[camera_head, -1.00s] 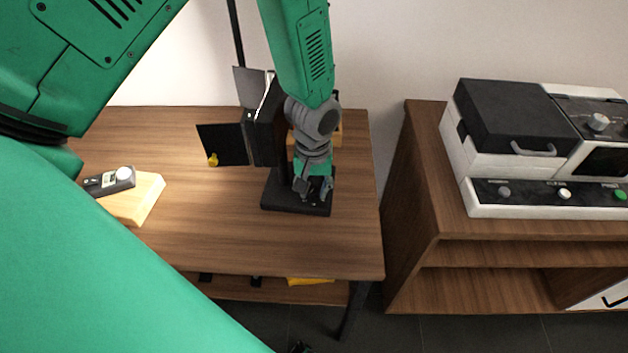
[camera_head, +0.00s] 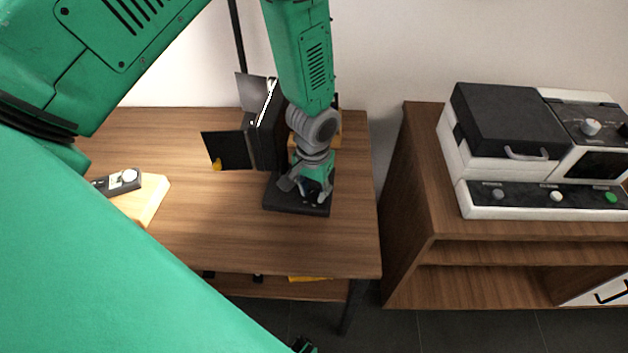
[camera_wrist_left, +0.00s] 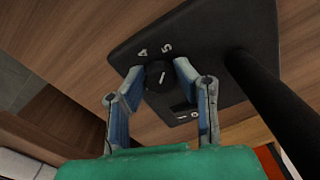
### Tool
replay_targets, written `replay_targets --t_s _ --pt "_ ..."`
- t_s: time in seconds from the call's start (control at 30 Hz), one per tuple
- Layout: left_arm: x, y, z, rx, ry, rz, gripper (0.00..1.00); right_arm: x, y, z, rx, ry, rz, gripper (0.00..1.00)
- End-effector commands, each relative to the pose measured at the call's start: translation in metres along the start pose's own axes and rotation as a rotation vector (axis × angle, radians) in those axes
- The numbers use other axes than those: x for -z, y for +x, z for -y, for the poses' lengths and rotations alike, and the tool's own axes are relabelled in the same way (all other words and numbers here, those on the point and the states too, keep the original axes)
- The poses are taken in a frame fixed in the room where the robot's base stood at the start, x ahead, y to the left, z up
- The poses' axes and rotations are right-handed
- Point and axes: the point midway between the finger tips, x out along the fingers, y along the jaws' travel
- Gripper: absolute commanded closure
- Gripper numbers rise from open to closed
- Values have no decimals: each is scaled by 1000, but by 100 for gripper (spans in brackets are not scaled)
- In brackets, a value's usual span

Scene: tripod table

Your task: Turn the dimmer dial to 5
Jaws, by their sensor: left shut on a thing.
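The dimmer dial (camera_wrist_left: 158,77) is a small black knob with a white pointer mark. It sits on the black lamp base (camera_wrist_left: 215,25), near the printed numbers 4 and 5. The pointer slants up and right in the left wrist view, roughly toward the 5; its exact setting is hard to tell. My left gripper (camera_wrist_left: 161,70) is shut on the dial, one finger on each side. In the head view, my left gripper (camera_head: 312,191) is low over the lamp base (camera_head: 282,196), and the dial is hidden. My right gripper does not show clearly.
The lamp head (camera_head: 266,135) with its black flaps stands close beside my left arm. A wooden block (camera_head: 150,196) with a small grey device (camera_head: 124,181) lies at the left. A white and black machine (camera_head: 510,125) stands on the right cabinet. The front tabletop is clear.

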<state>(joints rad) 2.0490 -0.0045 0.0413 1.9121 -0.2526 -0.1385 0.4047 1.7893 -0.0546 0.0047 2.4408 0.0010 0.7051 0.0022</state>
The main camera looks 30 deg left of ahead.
Motion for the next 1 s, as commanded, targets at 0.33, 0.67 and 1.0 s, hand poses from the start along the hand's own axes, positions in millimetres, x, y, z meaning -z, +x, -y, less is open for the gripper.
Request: replay_targets --t_s 0.33,0.67,1.0 --pt "0 0 0 0 0 -1 55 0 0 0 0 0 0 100" --pt "1 -4 0 0 -1 -2 55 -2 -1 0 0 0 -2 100" --pt "2 -66 0 -2 -1 -5 55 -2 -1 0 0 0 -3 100"
